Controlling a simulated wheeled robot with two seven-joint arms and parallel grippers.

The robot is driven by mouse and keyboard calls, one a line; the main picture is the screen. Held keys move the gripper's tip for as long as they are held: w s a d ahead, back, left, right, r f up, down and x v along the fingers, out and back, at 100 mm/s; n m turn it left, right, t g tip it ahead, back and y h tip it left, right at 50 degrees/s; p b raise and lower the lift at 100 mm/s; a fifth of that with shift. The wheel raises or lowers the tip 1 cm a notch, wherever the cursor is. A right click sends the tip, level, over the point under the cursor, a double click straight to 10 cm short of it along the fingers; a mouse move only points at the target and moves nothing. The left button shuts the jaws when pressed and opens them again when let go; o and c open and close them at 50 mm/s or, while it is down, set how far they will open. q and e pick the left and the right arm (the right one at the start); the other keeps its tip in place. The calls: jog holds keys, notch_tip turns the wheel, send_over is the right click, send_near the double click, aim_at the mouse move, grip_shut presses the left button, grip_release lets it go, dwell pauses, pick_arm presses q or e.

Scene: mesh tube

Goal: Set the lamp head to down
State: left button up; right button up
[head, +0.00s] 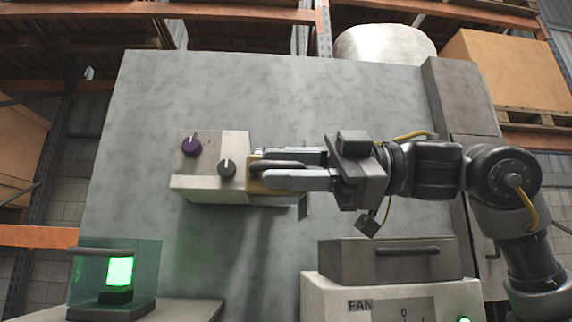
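My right gripper (298,169) reaches in from the right, pointing left. Its two grey fingers lie above and below a dark handle (278,165) on a tan block (256,181). The block sits at the right end of a pale box (205,186) on the grey panel. Whether the fingers press on the handle I cannot tell. My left gripper is not in view.
A clear case (86,267) with a green glowing light (119,271) stands at lower left. A white unit marked FAN (330,301), with a grey handled box (345,262) above it, is at lower right. The panel (150,100) left of the knobs is clear.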

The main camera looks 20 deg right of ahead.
jog(key=shift+d+f, duration=0.15)
jog(key=shift+d, duration=0.3)
jog(key=s+d+b, duration=0.2)
jog(key=d, duration=0.8)
jog(key=shift+r, duration=0.2)
jog(key=shift+w+a, duration=0.1)
jog(key=shift+a, duration=0.15)
